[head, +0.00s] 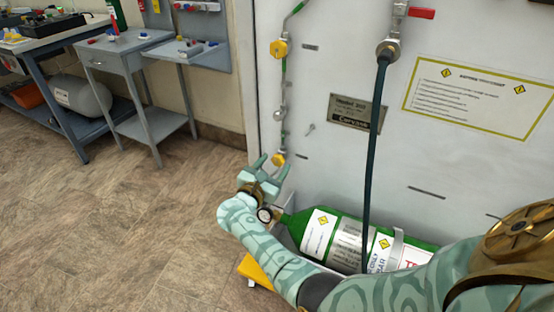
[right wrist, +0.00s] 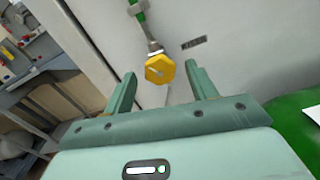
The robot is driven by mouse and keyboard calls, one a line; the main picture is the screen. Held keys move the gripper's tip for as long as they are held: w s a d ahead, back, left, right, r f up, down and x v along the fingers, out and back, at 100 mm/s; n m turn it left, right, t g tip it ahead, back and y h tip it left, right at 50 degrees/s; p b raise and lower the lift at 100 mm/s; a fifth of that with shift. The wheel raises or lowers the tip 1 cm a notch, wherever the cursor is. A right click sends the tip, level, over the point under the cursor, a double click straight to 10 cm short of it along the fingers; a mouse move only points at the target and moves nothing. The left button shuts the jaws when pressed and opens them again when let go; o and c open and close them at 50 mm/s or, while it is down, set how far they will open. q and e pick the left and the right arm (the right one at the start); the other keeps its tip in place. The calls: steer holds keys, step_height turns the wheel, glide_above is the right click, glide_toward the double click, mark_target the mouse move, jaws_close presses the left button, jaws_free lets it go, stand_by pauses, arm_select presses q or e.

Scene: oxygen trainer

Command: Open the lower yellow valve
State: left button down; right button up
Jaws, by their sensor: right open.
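The lower yellow valve (head: 278,160) is a small yellow knob on the thin pipe at the left side of the white panel. My right gripper (head: 270,166) is just in front of it, its open fingers pointing up toward the valve. In the right wrist view the yellow valve (right wrist: 160,70) shows as a faceted knob lined up between the two fingers (right wrist: 161,76). The fingers appear to stop short of it, with nothing held. The upper yellow valve (head: 279,48) is on the same pipe, higher up. My left gripper is not in view.
A green cylinder (head: 345,238) lies at the panel's foot, close to my right forearm. A dark hose (head: 373,140) hangs from a fitting with a red handle (head: 421,13). A small grey table (head: 140,45) stands at the left. The floor between is clear.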

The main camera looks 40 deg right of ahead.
steer(key=shift+d, duration=0.1)
steer(key=c, duration=1)
steer(key=shift+n, duration=3.4)
steer(key=o, duration=1)
steer(key=shift+a, duration=0.2)
